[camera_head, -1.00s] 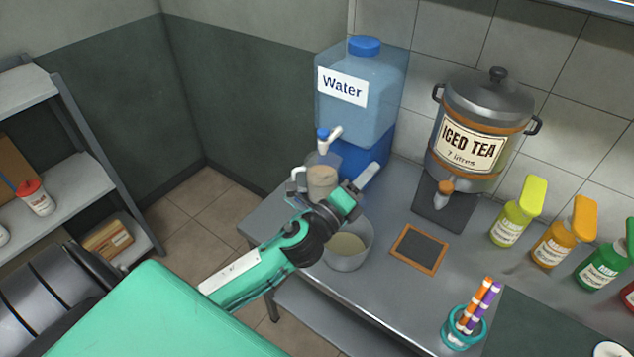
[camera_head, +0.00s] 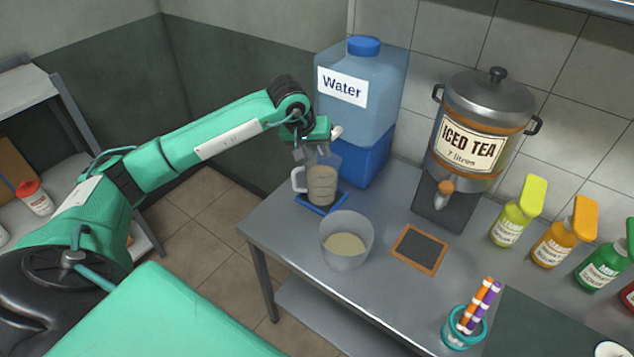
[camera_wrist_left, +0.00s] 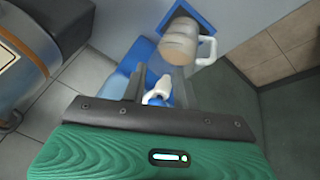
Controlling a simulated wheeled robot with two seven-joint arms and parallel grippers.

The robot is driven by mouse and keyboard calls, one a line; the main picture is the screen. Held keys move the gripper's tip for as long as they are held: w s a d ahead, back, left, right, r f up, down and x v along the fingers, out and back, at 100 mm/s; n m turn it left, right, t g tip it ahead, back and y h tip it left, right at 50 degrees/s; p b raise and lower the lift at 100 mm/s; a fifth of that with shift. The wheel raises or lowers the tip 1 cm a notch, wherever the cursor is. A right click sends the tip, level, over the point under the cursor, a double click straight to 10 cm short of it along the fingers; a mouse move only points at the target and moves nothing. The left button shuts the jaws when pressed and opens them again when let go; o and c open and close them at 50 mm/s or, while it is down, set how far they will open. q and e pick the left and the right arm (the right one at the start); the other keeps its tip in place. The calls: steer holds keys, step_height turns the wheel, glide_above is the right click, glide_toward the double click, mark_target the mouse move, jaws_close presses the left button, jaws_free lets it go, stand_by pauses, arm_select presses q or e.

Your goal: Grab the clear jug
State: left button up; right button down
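The clear jug (camera_head: 322,184) stands upright on a small blue tray (camera_head: 318,207) below the water dispenser's tap. It holds a cloudy tan content, and its handle points left in the head view. The jug also shows at the top of the left wrist view (camera_wrist_left: 180,43), with its handle to the right. My left gripper (camera_head: 306,152) is just above the jug's rim, beside the tap. In the wrist view its fingers (camera_wrist_left: 157,88) look apart, with the white tap showing between them. It holds nothing that I can see. My right gripper is out of view.
The water dispenser (camera_head: 360,95) stands right behind the jug. A clear container (camera_head: 346,250) with pale content stands in front. An iced tea urn (camera_head: 480,125), a small framed board (camera_head: 418,250), bottles (camera_head: 512,220) and a teal straw cup (camera_head: 462,328) are to the right.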

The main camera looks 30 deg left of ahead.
arm_select(q)
steer(key=a+r+y, duration=0.2)
steer(key=a, duration=0.3)
steer(key=p, duration=0.3)
glide_above(315, 180)
steer(key=a, duration=0.4)
step_height(315, 180, down, 8)
steer(key=f+p, duration=0.1)
steer(key=w+f, duration=0.1)
steer(key=f+p, duration=0.1)
steer(key=shift+w+a+f+m+y+p, duration=0.25)
steer(key=shift+w+m+y+p, duration=0.05)
steer(key=shift+w, duration=0.05)
steer(key=shift+w+a+f, duration=0.1)
steer(key=shift+w+f, duration=0.05)
steer(key=shift+f, duration=0.3)
jaws_close()
steer(key=shift+r, duration=0.15)
